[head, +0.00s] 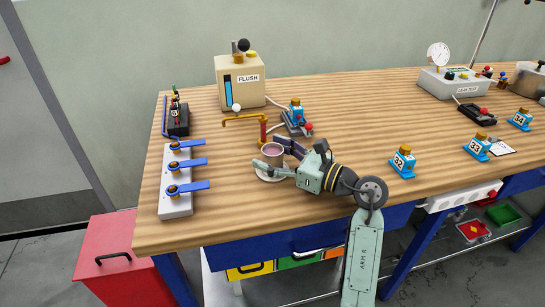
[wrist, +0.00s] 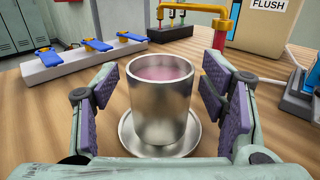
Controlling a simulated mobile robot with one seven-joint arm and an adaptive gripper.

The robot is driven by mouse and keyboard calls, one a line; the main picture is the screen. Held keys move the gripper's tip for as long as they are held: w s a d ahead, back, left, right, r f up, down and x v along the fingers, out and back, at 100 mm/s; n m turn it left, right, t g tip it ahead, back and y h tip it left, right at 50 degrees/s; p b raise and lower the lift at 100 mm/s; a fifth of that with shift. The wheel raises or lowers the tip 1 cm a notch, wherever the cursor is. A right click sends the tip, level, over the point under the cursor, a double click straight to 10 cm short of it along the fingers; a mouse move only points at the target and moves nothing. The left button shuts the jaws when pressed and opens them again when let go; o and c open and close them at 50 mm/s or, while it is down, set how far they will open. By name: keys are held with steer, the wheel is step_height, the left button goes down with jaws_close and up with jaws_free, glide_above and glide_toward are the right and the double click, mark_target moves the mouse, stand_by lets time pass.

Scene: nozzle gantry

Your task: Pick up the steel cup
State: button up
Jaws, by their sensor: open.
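The steel cup (wrist: 160,105) stands upright in the middle of the wrist view and holds a pinkish liquid. It stands on a round metal saucer (wrist: 132,146). In the head view the cup (head: 272,158) is near the left part of the bench, in front of the yellow pipe. My gripper (wrist: 160,118) is open, with one purple-padded finger on each side of the cup. A gap shows between each pad and the cup wall. In the head view my gripper (head: 279,154) reaches the cup from the right, low over the bench.
A yellow pipe with a red post (head: 263,130) stands just behind the cup. The FLUSH box (head: 240,85) is farther back. A white block with blue levers (head: 175,190) lies to the left. Blue numbered blocks (head: 402,163) stand to the right. Bare wood (head: 350,110) lies behind my arm.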

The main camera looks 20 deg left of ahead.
steer(key=shift+c, duration=0.6)
steer(key=c, duration=1.2)
